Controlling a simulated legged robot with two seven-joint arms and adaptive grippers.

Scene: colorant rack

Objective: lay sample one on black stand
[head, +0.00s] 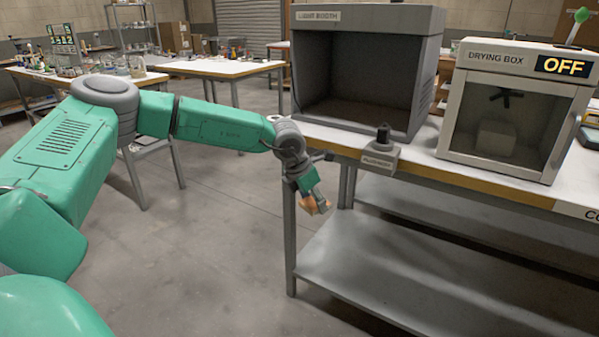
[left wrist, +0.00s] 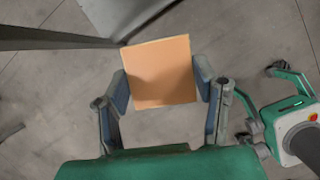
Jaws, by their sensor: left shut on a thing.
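My left gripper (head: 318,204) is in front of the left end of the bench, lower than its top and over the open floor. It is shut on a flat square orange sample (head: 307,202). In the left wrist view, the sample (left wrist: 162,72) sits between the two fingers of the left gripper (left wrist: 162,88), with its orange face toward the camera and a pale edge along its top and side. It touches nothing else that I can see. I cannot make out a black stand in either view. My right gripper is not in view.
The light booth (head: 367,15) has an open front and a dark interior. A small grey block with a black knob (head: 382,134) is at the bench's front edge. The drying box (head: 478,58) reads OFF. A lower shelf (head: 420,270) spans beneath the bench.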

